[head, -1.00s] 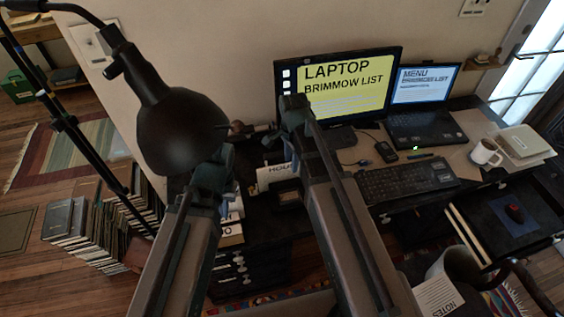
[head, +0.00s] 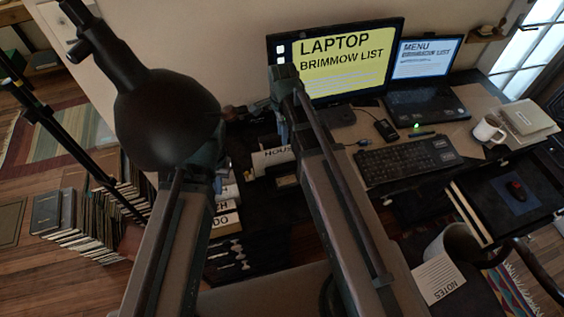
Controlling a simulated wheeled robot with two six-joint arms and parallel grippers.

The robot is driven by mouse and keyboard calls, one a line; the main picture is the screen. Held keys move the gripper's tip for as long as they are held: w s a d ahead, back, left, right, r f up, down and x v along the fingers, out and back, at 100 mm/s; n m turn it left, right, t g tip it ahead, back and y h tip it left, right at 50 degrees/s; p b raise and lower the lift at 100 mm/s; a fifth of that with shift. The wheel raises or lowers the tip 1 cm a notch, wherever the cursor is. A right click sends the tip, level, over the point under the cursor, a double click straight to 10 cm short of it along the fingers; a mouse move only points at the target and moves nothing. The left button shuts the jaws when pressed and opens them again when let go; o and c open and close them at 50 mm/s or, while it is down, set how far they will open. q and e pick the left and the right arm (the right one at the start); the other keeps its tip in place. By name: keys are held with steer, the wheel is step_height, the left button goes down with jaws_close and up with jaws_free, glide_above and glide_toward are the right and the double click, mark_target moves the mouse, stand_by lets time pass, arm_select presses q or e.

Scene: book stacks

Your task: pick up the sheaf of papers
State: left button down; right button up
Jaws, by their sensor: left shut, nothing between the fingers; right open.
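A white sheet or pad marked NOTES (head: 439,280) lies at the bottom right, next to a grey cup-like container. I cannot tell whether it is the sheaf of papers or how thick it is. A white item with dark lettering (head: 270,158) stands on the desk between my arms, partly hidden. My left gripper (head: 205,160) is shut and empty, largely hidden by the black lamp head. My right gripper (head: 279,98) is open and empty in front of the monitor's left edge. Both grippers are apart from the NOTES paper.
The black lamp head (head: 165,118) hangs by my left gripper. The desk holds a monitor (head: 345,60), a laptop (head: 425,95), a keyboard (head: 408,160) and a white mug (head: 489,130). Books (head: 95,215) stand on the floor at left.

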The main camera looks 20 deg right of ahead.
steer(key=b, duration=0.5)
glide_above(282, 155)
step_height(282, 155, down, 6)
steer(key=shift+w+d+r, duration=0.1)
step_height(282, 155, down, 5)
steer(key=b, duration=0.5)
steer(key=shift+f, duration=0.4)
jaws_close()
stand_by(0.3)
